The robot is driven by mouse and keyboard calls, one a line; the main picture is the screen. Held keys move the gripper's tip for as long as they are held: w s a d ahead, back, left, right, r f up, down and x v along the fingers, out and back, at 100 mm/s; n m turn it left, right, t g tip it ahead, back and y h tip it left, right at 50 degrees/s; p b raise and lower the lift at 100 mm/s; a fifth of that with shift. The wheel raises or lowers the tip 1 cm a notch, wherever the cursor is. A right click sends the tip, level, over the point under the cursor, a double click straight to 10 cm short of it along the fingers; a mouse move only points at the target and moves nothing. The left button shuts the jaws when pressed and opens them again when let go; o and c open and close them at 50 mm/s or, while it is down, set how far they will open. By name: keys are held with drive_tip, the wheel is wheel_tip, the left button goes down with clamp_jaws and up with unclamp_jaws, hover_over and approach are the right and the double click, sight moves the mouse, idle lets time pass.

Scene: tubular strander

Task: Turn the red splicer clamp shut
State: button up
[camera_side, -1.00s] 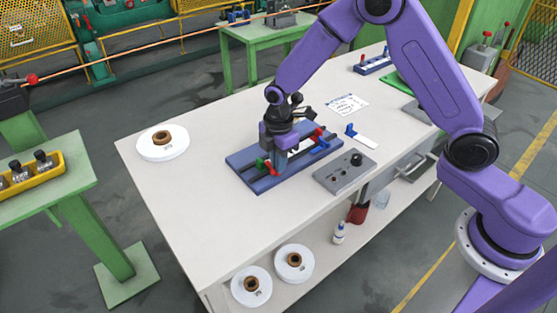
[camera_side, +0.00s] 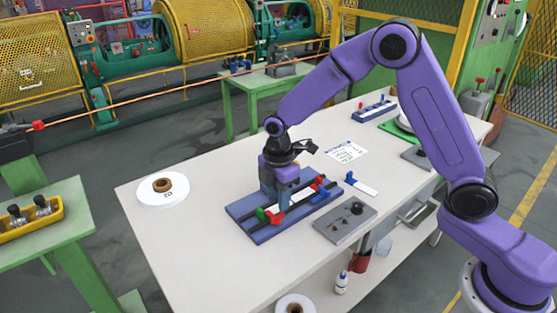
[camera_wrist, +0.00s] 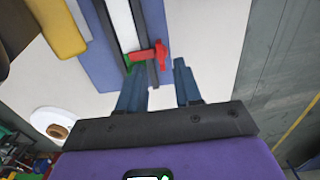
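The splicer is a blue plate (camera_side: 245,226) with a white strip along dark rails, lying on the pale table. A red lever clamp (camera_side: 275,218) is near its left end beside a green piece (camera_side: 262,213), and another red piece (camera_side: 318,184) is near the far right end. In the wrist view a red clamp (camera_wrist: 145,55) lies across the white strip, its knobbed end over the right rail. The green part (camera_wrist: 132,66) is partly hidden by a finger. My gripper (camera_wrist: 160,74) is open and empty, pointing down close to this clamp; contact is not clear.
A grey plate with a black knob (camera_side: 345,218) lies right of the splicer. A small blue-handled piece (camera_side: 360,184) and a paper sheet (camera_side: 346,151) are behind it. A white spool (camera_side: 163,189) is at the left.

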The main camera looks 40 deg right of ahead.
sight(279, 214)
wheel_tip(279, 214, up, 13)
idle(0.3)
drive_tip(key=shift+s+f, duration=0.1)
drive_tip(key=s+d+f+m, duration=0.1)
drive_tip(key=s+d, duration=0.4)
drive_tip(key=s, duration=1)
drive_tip(key=s+d+f+m, duration=0.1)
drive_tip(key=s+d+m, duration=0.3)
drive_tip(key=s, duration=1.2)
drive_tip(key=shift+d+f+m, duration=0.2)
drive_tip(key=shift+d+m, duration=0.1)
drive_tip(key=shift+d, duration=0.1)
